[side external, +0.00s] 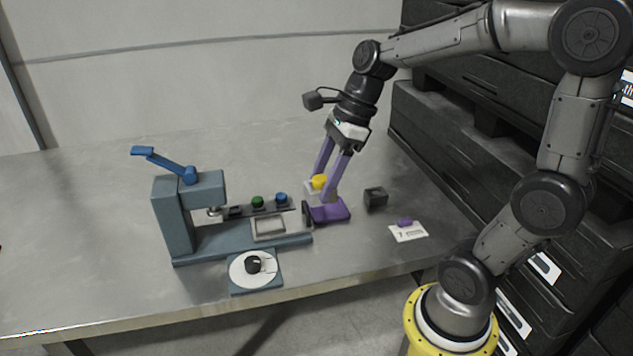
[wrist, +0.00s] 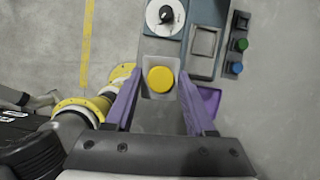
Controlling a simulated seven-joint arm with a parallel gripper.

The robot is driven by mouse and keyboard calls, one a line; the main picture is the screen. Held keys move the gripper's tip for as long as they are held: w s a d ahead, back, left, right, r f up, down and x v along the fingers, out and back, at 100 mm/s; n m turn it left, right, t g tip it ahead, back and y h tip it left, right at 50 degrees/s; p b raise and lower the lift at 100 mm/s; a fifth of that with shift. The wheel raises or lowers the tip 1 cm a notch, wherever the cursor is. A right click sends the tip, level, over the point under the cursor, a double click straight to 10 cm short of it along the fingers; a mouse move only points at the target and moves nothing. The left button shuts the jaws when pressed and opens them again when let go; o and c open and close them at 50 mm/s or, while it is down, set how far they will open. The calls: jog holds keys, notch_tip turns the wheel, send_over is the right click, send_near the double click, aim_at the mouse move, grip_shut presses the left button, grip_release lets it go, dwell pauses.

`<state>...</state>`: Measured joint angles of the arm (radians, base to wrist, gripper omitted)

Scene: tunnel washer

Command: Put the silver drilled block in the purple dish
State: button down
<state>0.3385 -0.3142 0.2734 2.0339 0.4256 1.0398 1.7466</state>
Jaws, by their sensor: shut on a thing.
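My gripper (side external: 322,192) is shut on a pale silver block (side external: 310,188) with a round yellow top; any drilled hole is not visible. In the wrist view the silver block (wrist: 147,92) sits between the purple fingers (wrist: 158,92). The purple dish (side external: 330,214) is on the table just below the fingertips in the side view. In the wrist view the dish (wrist: 210,99) shows partly, to the right of the right finger, which hides some of it. The block appears raised and off to one side of the dish; the exact height is unclear.
A blue-grey press (side external: 175,220) with a blue lever stands left of the dish, with a silver framed plate (side external: 268,229), green and blue buttons and a dial (side external: 253,267). A dark hollow block (side external: 375,198) and a white card (side external: 408,232) with a purple piece lie right.

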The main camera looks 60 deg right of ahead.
jog(key=shift+m, duration=0.4)
jog(key=shift+w+d+f, duration=0.95)
jog(key=shift+d+f, duration=1.25)
jog(key=shift+d, duration=0.25)
jog(key=shift+w+d+f, duration=1)
jog(key=shift+d+f, duration=1.25)
jog(key=shift+d, duration=0.15)
jog(key=shift+w+d+f, duration=0.95)
jog(key=shift+d+f, duration=1.25)
jog(key=shift+d, duration=0.25)
jog(key=shift+f, duration=1.25)
jog(key=shift+c, duration=0.8)
grip_release()
jog(key=shift+o, duration=0.2)
jog(key=shift+o, duration=0.6)
